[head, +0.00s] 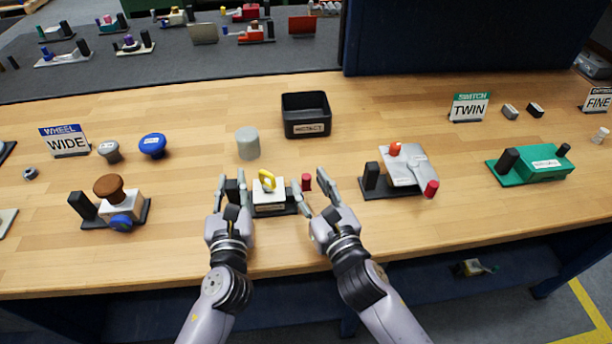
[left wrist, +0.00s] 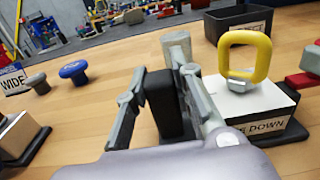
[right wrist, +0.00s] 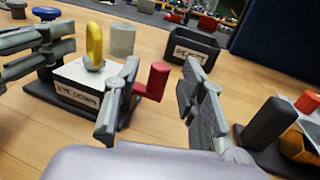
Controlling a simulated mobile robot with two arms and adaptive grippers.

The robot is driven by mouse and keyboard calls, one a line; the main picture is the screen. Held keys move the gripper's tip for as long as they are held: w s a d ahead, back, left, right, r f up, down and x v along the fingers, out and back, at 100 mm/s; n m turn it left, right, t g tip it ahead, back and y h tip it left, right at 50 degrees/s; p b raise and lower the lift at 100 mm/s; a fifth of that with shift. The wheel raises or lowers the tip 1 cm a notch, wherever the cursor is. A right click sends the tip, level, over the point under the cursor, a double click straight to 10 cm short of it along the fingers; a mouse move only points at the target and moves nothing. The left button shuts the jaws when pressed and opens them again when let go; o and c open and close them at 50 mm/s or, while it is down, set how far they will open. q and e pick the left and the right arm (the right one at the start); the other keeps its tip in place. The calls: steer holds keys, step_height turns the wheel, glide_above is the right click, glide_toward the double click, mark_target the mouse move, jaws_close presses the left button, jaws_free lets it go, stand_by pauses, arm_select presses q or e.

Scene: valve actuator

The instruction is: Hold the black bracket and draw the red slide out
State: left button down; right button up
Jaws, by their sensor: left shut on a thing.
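The valve unit is a white block (head: 268,196) labelled "EYE DOWN" with a yellow eye handle (head: 267,180), on a dark base. Its black bracket (left wrist: 168,104) stands upright at the left end, between the fingers of my left gripper (head: 231,187), which is shut on it. The red slide (right wrist: 154,80) shows as a red upright knob at the block's right end. My right gripper (right wrist: 160,92) is open and empty, with the red knob beyond and between its fingers in the right wrist view; contact cannot be told.
A black bin (head: 306,117) labelled "REJECT" and a grey cylinder (head: 248,144) stand behind. A unit with a brown knob (head: 109,187) is to the left. A unit with a grey plate (head: 404,168) and a dark post is close on the right.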

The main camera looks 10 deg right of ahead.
steer(key=shift+x, duration=1.4)
steer(key=shift+c, duration=0.3)
jaws_close()
